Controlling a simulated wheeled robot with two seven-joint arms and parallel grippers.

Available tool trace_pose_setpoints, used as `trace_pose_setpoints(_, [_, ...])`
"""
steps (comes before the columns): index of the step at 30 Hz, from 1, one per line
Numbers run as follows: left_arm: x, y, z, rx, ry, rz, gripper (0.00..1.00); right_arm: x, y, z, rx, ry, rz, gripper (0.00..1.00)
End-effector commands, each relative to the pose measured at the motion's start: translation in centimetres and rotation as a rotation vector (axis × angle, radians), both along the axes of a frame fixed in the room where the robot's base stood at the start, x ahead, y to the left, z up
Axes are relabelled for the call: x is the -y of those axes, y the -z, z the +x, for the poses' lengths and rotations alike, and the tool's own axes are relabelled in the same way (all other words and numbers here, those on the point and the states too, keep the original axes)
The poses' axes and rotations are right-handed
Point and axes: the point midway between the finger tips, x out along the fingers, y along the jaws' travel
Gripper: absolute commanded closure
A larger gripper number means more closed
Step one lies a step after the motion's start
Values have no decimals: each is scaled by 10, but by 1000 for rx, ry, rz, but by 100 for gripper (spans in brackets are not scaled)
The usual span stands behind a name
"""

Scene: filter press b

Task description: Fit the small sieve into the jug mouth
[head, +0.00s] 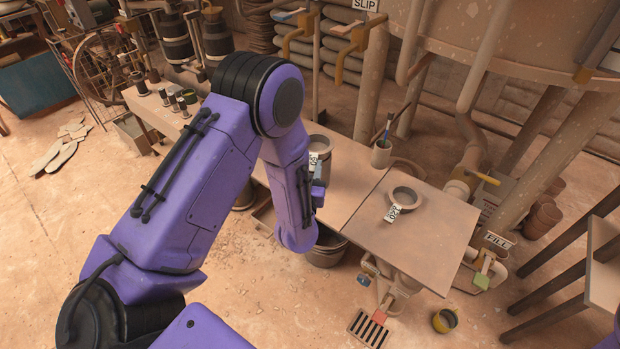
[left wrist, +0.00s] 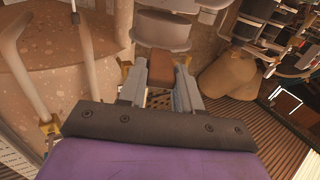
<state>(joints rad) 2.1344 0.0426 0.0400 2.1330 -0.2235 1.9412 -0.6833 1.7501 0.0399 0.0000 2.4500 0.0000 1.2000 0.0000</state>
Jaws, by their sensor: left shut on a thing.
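My left gripper (head: 318,184) is at the table's left part, mostly hidden behind my purple forearm in the head view. In the left wrist view its grey fingers (left wrist: 164,78) are shut on a small brown piece, which looks like a handle (left wrist: 160,66). A grey round vessel with an open mouth (head: 320,143) and a white tag stands just beyond the gripper. Grey round shapes (left wrist: 164,32) lie ahead of the fingers. I cannot tell where jug and small sieve divide here. Another round sieve (head: 405,197) with a white tag lies on the right tabletop, apart from the gripper.
A cup with brushes (head: 381,153) stands at the table's back edge. Several dark-topped weights or jars (head: 165,98) stand at the far left end. Pipes and a large tank (head: 505,45) rise behind. The right tabletop (head: 425,245) is mostly clear.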

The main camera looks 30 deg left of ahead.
Motion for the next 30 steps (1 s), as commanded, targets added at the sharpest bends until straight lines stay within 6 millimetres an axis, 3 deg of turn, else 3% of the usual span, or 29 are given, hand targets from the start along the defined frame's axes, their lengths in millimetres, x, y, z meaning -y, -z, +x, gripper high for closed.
trace_pose_setpoints(9, [-7, 43, 9, -1, -1, 1, 100, 0, 6, 0, 0, 0, 0, 22])
trace_pose_setpoints(19, [-6, 47, 9, 1, 0, 0, 100, 0, 8, 0, 0, 0, 0, 22])
trace_pose_setpoints(20, [-6, 46, 9, 0, 0, 0, 59, 0, 7, 0, 0, 0, 0, 22])
trace_pose_setpoints(21, [-6, 45, 9, 1, 0, 0, 46, 0, 7, 0, 0, 0, 0, 22])
trace_pose_setpoints(22, [-6, 45, 9, 1, 0, 0, 41, 0, 7, 0, 0, 0, 0, 22])
trace_pose_setpoints(30, [-6, 43, 9, 1, 0, -1, 41, 0, 5, 0, 0, 0, 0, 22])
